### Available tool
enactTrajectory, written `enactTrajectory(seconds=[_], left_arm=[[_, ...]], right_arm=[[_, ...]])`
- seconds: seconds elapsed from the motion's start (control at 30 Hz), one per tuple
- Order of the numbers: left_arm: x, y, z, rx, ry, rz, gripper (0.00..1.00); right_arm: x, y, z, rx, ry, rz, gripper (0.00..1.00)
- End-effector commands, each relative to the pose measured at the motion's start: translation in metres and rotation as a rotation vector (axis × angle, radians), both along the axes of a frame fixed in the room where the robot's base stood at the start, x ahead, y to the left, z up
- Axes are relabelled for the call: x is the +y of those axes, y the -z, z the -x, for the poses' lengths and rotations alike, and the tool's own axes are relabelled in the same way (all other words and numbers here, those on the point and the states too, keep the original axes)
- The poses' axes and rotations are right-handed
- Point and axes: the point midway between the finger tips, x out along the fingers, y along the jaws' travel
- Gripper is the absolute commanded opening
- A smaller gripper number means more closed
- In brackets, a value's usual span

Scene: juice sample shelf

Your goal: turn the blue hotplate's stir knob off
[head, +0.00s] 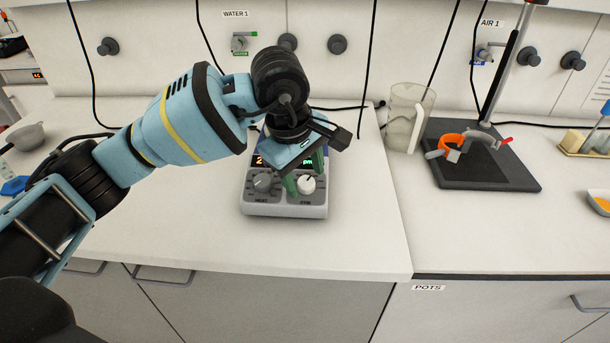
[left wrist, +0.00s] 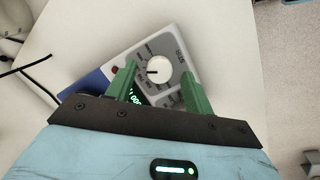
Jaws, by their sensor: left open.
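The hotplate (head: 285,209) stands on the white bench, its grey front panel toward me. Its white stir knob (head: 307,185) is at the panel's right, above the STIR label; the darker heat knob (head: 262,183) is at the left. My left gripper (head: 304,178) is over the panel and hides much of the plate and display. In the left wrist view, its open green fingers (left wrist: 157,72) stand on either side of the white stir knob (left wrist: 160,68), with gaps showing. A dark pointer mark shows on the knob. The hotplate's blue body (left wrist: 84,92) shows there too. My right gripper is out of view.
A clear jug (head: 402,118) stands to the right of the hotplate. Beyond it is a dark stand base (head: 490,178) with an orange-and-grey clamp. A grey bowl (head: 26,137) is at the far left. The bench in front of the hotplate is clear.

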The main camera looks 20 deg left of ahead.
Motion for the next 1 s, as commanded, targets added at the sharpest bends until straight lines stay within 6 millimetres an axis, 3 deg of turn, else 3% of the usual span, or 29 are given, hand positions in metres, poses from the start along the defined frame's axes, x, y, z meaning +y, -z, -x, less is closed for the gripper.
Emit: enactTrajectory(seconds=[0.43,0.77,1.0], left_arm=[[-0.0013,0.0104,-0.0023,-0.001,0.001,0.000,0.51],[-0.0012,0.0100,-0.0022,-0.001,0.001,0.000,0.08],[-0.0010,0.0098,-0.0021,-0.003,-0.018,0.006,0.07]], right_arm=[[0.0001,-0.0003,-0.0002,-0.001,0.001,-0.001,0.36],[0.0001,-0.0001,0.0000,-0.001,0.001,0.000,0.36],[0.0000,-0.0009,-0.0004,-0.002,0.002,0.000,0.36]])
